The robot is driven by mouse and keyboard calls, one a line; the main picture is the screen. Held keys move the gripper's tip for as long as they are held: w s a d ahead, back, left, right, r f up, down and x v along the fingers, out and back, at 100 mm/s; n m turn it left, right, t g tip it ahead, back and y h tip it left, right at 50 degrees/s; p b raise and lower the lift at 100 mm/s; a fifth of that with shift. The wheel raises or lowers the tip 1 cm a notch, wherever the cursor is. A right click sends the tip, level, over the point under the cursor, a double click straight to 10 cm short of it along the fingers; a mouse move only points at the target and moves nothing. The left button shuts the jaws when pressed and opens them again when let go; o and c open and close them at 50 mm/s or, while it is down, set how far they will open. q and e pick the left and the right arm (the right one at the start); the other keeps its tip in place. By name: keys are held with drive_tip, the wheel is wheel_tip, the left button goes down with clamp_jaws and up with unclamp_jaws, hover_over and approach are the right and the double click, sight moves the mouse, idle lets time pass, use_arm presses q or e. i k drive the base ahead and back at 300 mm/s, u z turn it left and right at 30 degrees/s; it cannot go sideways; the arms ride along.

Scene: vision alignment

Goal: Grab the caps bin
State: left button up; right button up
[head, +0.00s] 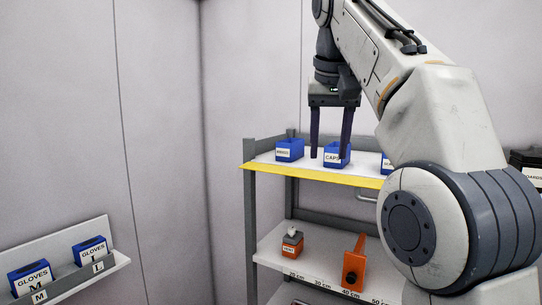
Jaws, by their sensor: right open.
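The caps bin (332,158) is a small blue bin with a white label reading "CAPS". It stands on the top shelf (262,167), which has a yellow front edge. My right gripper (328,156) points down with its two dark fingers apart. One finger shows just left of the caps bin and the other overlaps its right part in the picture. I cannot tell whether the fingers touch the bin. Nothing shows between the fingers and clear of the shelf. My left gripper is not in view.
Another blue bin (290,150) stands left of the caps bin, and a third (386,164) is partly hidden by my right arm. The lower shelf (272,250) holds an orange-and-grey container (292,243) and an orange tool (353,264). A rack with glove boxes (90,250) is at the lower left.

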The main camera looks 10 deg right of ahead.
sight(331, 151)
drive_tip(key=u, duration=0.55)
drive_tip(key=i, duration=1.2)
drive_tip(key=z, duration=0.85)
drive_tip(key=i, duration=0.4)
drive_tip(key=z, duration=0.45)
